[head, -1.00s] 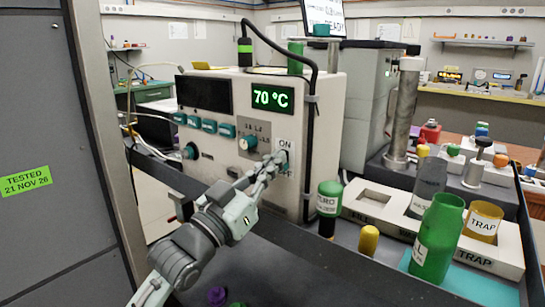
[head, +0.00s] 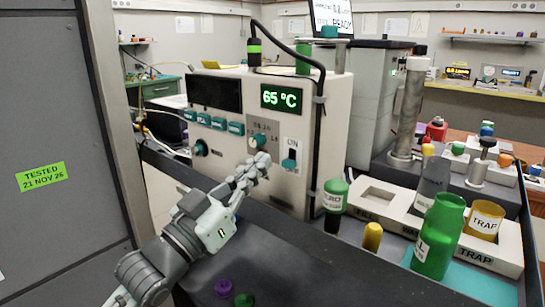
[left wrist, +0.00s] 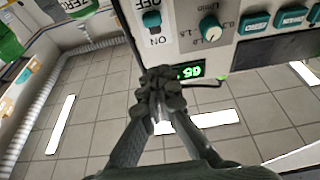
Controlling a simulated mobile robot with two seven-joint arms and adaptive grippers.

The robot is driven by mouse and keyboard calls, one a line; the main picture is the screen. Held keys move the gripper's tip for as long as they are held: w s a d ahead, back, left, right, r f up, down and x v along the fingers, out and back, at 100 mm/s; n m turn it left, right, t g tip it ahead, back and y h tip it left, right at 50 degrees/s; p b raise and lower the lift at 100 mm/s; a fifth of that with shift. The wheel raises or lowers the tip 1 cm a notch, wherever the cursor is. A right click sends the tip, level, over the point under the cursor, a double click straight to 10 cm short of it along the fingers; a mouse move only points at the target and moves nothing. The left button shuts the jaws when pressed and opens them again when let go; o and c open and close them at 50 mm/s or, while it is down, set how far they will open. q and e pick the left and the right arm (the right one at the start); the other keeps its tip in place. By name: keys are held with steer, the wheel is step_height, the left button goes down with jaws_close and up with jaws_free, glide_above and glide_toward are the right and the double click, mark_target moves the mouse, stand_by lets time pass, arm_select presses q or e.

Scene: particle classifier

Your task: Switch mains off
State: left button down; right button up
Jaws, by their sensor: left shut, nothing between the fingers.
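The mains switch (head: 289,163) is a teal lever in a pale upright slot on the front of the cream machine (head: 330,110). The ON label is above it, and the lever sits at the lower end of the slot. In the left wrist view the switch (left wrist: 152,20) appears upside down, with the lever nearer the OFF label than the ON label. My left gripper (head: 263,161) is shut and empty, left of the switch and apart from it. Its closed fingers also show in the left wrist view (left wrist: 160,78). My right gripper is not in view.
A teal knob (head: 257,142) is just above my left gripper. The green display (head: 281,98) reads 65 °C. A green-capped bottle (head: 335,195), a yellow-capped vial (head: 372,237) and a green bottle (head: 440,235) stand right of the machine. The dark bench front (head: 310,270) is mostly clear.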

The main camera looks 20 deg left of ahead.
arm_select(q)
steer(key=shift+v, duration=1.4)
steer(key=shift+f, duration=0.1)
